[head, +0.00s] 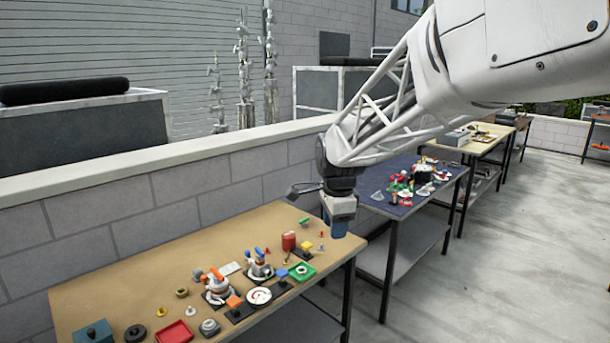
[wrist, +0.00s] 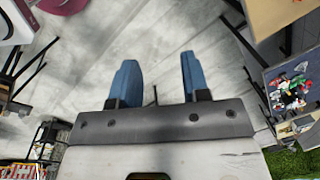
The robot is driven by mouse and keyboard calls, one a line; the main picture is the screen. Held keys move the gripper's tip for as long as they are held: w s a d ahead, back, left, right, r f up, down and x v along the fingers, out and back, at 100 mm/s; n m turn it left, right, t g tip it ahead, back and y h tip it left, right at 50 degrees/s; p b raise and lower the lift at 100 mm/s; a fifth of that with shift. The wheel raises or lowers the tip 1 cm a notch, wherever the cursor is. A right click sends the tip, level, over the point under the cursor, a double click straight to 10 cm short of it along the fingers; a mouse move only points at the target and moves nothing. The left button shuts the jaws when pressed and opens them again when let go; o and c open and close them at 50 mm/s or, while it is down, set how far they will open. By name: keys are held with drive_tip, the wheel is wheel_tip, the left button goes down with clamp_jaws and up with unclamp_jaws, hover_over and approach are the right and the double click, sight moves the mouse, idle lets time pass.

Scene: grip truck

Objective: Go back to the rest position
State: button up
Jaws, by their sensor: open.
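My gripper (head: 337,224) hangs from the white lattice arm in the head view, above the right end of the near wooden table (head: 140,262). In the wrist view my gripper (wrist: 158,82) shows two blue fingers held apart with nothing between them. Beyond the fingers is bare grey floor (wrist: 150,35). I see nothing touching the fingers in either view.
A blue-topped table (head: 376,180) with a cluttered pile stands behind. A low block wall (head: 90,225) runs along the left.

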drive_tip(key=s+d+f+n, duration=0.1)
drive_tip(key=s+d+n, duration=0.2)
drive_tip(key=s, duration=0.8)
drive_tip(key=s+d+f+n, duration=0.1)
drive_tip(key=s+d+n, duration=0.3)
drive_tip(key=s+n, duration=0.3)
drive_tip(key=s+d+f+n+t, duration=0.1)
drive_tip(key=s+d+n, duration=0.3)
drive_tip(key=s, duration=1.1)
drive_tip(key=shift+s+d+f+n, duration=0.25)
drive_tip(key=shift+s+n, duration=0.1)
drive_tip(key=shift+n, duration=0.15)
